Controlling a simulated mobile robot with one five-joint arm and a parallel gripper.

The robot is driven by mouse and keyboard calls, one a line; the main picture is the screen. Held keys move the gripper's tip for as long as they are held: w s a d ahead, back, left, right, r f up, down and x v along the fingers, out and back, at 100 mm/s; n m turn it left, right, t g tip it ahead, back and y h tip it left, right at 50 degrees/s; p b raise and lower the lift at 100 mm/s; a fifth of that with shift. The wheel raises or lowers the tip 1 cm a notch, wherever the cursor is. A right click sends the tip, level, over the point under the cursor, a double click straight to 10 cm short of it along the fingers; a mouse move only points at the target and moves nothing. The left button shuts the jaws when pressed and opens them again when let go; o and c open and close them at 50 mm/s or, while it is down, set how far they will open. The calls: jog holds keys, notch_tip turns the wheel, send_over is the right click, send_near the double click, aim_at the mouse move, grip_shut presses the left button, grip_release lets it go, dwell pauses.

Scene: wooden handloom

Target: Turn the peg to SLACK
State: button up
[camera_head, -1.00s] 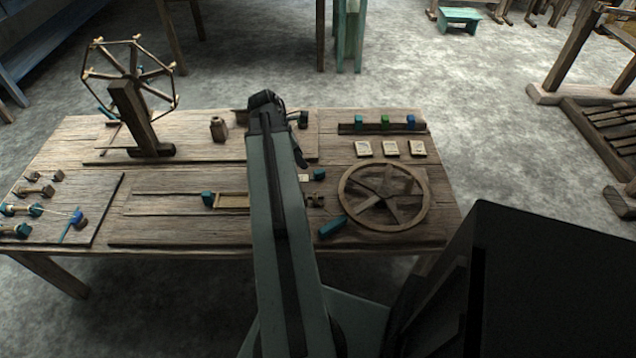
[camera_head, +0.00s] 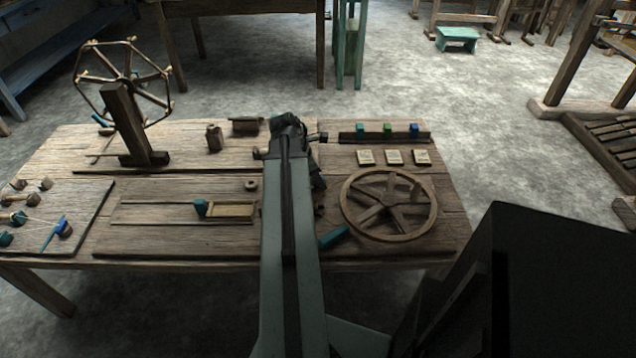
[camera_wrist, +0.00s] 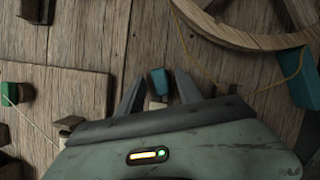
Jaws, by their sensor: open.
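A small teal block (camera_wrist: 158,82), which looks like the peg's handle, stands between the spread fingers of my gripper (camera_wrist: 159,92) in the wrist view. A pale piece (camera_wrist: 157,104) shows just below it, partly hidden by my gripper's body. I cannot read any marking or tell which way the peg is set. In the head view my gripper (camera_head: 318,184) points down over the bench, left of the spoked wheel, and hides the peg. The fingers are open, one on each side of the teal block; contact is not clear.
The spoked wooden wheel (camera_head: 389,205) lies close on the right, with a teal handle (camera_head: 333,237) beside it. A thin cord (camera_wrist: 205,75) runs from the wheel area. A rack with coloured blocks (camera_head: 387,137) and several pale cards (camera_head: 394,157) lie behind. A wooden slide (camera_head: 230,209) is at left.

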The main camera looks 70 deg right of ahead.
grip_shut()
jog(key=shift+d+m, duration=0.1)
jog(key=shift+m, duration=0.2)
jog(key=m+y, duration=0.1)
jog(key=m, duration=0.2)
jog(key=shift+w+d+m+g, duration=0.1)
jog(key=shift+w+m+g, duration=0.05)
jog(key=shift+m+g, duration=0.2)
jog(key=shift+m+y, duration=0.8)
jog(key=shift+m, duration=0.95)
grip_release()
